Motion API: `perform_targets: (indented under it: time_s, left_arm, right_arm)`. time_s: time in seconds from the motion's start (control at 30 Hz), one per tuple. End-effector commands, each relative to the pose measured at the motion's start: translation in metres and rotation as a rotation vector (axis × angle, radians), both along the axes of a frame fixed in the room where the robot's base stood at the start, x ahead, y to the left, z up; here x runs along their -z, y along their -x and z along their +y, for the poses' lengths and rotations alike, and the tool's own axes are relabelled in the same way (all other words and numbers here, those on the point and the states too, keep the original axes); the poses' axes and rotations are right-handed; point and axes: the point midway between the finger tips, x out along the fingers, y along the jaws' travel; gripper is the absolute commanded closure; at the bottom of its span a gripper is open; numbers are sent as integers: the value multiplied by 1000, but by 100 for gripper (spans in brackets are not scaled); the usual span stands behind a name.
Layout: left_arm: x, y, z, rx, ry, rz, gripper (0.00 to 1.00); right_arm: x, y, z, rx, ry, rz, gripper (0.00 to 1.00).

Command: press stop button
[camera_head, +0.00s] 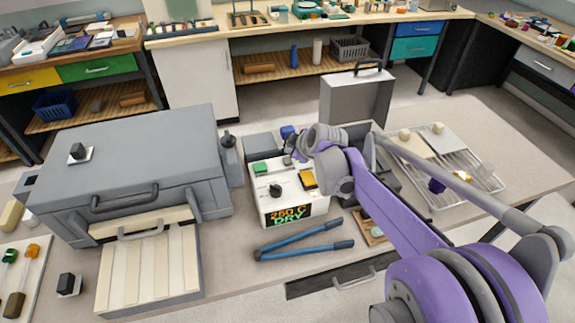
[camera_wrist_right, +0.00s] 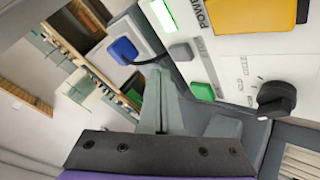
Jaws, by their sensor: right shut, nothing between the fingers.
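A white control box (camera_head: 290,213) stands mid-table with a display reading "250 C DRY". Its top carries a green button (camera_head: 260,168), a black knob (camera_head: 275,190) and an orange button (camera_head: 308,179). In the right wrist view the green button (camera_wrist_right: 204,91), the knob (camera_wrist_right: 276,97) and the orange button (camera_wrist_right: 258,12) beside "POWER" lettering show close up. No stop label is legible. My right gripper (camera_head: 293,152) is shut and empty at the box's back edge; its fingers (camera_wrist_right: 160,75) show beside the panel. Contact cannot be told. My left gripper is out of view.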

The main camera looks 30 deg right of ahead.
Motion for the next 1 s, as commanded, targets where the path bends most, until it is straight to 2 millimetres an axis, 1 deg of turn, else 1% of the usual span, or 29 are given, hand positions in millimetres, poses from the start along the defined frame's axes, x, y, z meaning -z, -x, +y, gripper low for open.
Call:
perform_targets:
  time_s: [0.03, 0.2, 1.0]
  left_arm:
    - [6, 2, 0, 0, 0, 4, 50]
    - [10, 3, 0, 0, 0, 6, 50]
    - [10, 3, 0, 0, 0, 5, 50]
  right_arm:
    - [8, 0, 0, 0, 0, 1, 100]
    - [15, 0, 0, 1, 1, -1, 100]
    - [14, -1, 0, 1, 1, -1, 100]
